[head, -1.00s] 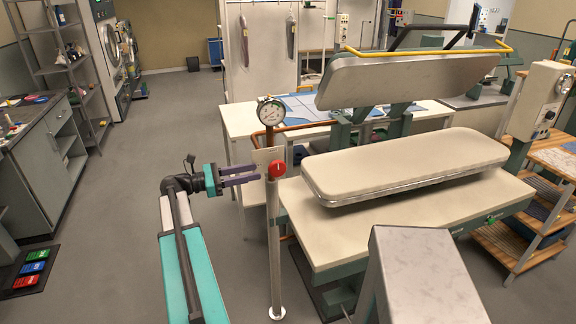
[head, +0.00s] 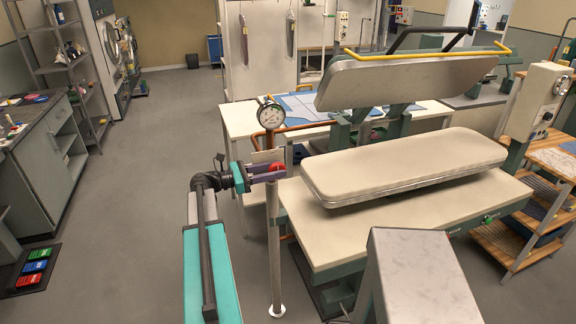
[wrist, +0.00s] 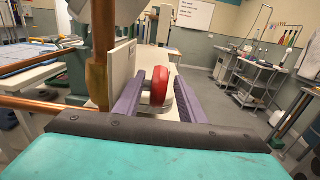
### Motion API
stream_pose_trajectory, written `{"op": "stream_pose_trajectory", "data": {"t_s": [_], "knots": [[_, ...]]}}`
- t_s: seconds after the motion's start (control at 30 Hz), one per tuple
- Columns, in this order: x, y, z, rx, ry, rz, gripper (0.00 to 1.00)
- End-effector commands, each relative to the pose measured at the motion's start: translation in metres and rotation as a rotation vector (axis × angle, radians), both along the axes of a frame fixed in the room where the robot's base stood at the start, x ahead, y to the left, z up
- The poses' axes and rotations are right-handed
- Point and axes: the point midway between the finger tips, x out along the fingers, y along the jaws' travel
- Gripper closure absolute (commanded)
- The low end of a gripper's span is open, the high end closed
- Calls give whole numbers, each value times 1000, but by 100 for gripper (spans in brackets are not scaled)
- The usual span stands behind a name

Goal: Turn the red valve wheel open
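The red valve wheel (head: 277,168) sits on top of a thin grey post (head: 274,235) in front of the press. In the wrist view the red wheel (wrist: 159,86) stands upright between the two purple fingers. My gripper (head: 270,172) reaches it from the left. My gripper (wrist: 157,95) has its fingers apart, one on each side of the wheel, with gaps showing. Contact on the far side is hard to tell. Part of the wheel is hidden by the fingers in the head view.
A pressure gauge (head: 270,116) and a copper pipe (head: 300,127) stand just behind the wheel. A pale plate (wrist: 121,72) is close beside the left finger. The pressing machine (head: 410,165) fills the right. Open floor (head: 130,200) lies to the left.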

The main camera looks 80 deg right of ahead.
Motion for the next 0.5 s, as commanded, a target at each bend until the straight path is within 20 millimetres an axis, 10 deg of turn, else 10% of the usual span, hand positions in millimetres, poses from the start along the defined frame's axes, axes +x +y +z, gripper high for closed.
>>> {"op": "stream_pose_trajectory", "data": {"t_s": [0.5], "knots": [[-44, -22, 0, 0, 0, 1, 63]]}}
